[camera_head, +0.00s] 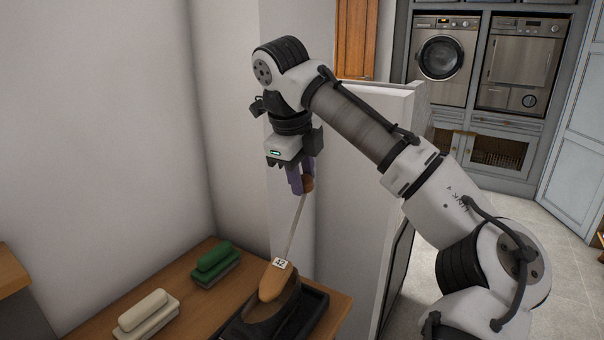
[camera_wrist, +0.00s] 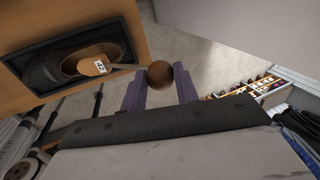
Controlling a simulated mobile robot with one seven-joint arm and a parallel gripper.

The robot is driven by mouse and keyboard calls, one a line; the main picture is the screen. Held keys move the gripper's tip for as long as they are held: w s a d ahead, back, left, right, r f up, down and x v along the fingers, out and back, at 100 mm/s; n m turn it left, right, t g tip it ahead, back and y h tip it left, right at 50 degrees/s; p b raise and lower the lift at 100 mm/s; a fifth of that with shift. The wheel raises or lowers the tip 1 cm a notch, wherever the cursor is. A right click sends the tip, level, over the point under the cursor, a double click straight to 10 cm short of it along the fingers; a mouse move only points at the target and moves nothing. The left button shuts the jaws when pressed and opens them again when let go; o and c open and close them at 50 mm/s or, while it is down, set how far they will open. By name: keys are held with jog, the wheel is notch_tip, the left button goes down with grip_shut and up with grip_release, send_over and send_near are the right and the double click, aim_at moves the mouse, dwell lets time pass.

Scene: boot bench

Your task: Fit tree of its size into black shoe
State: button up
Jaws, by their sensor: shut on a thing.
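A wooden shoe tree (camera_head: 275,281) with a white tag reading 42 hangs from a pale rod, tilted, its toe end at the opening of the black shoe (camera_head: 265,325). I cannot tell how far inside the toe end is. My gripper (camera_head: 300,180) is shut on the tree's round brown knob at the rod's top, above and right of the shoe. In the wrist view the knob (camera_wrist: 159,74) sits between the purple fingers (camera_wrist: 160,92), and the tagged tree (camera_wrist: 93,67) shows over the dark shoe (camera_wrist: 45,70). The shoe stands in a black tray (camera_head: 310,311) on the wooden bench.
A green-topped brush (camera_head: 213,262) and a cream-topped brush (camera_head: 147,314) lie on the bench (camera_head: 185,282) left of the shoe. A white partition (camera_head: 345,170) stands close behind and right of my gripper. A wall bounds the bench on the left.

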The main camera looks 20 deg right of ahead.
aim_at(301, 202)
jog(key=shift+w+r+p, duration=0.1)
jog(key=shift+p, duration=0.75)
dwell(1.0)
dwell(0.6)
jog(key=shift+f+b, duration=1.95)
jog(key=shift+f, duration=1.05)
jog(key=shift+a+f, duration=0.1)
